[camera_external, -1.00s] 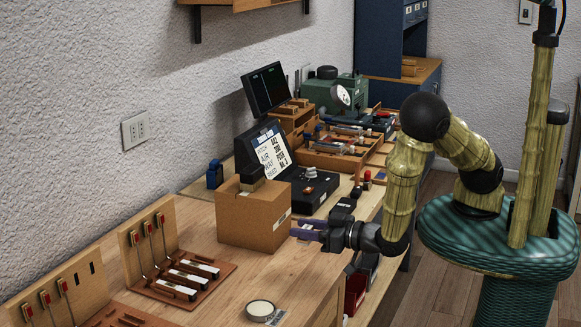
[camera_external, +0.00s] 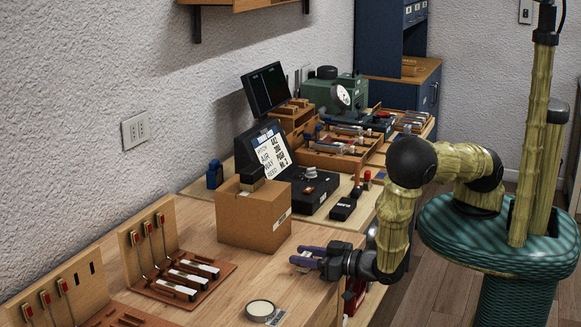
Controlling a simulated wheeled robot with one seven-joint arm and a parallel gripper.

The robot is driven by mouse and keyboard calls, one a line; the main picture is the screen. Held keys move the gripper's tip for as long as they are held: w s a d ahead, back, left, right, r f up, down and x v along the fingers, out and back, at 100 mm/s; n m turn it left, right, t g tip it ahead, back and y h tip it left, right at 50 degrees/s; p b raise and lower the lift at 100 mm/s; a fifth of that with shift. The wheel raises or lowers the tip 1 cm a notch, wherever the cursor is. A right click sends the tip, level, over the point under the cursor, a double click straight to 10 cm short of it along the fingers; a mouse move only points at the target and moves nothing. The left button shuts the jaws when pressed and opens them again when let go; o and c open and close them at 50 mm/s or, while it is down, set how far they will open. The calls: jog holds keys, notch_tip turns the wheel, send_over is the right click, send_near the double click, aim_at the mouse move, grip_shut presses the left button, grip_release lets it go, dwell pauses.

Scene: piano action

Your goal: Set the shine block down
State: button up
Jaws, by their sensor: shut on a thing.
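The fingers point left, towards the wall. The block looks low over the bench top; I cannot tell whether it touches the wood.
A round, pale-topped tin (camera_external: 260,310) sits near the front edge. Wooden stands with red-tipped levers (camera_external: 160,262) are at left. Bare wood lies between them.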

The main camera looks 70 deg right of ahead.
jog(key=shift+f, duration=0.2)
jog(key=o, duration=1)
jog(key=shift+r, duration=0.1)
jog(key=shift+r, duration=0.2)
jog(key=s+b, duration=0.1)
jog(key=s, duration=0.5)
jog(key=s+b, duration=0.1)
jog(key=s, duration=0.5)
jog(key=shift+d+r+b, duration=0.15)
jog(key=shift+d+b, duration=0.05)
jog(key=shift+b, duration=0.15)
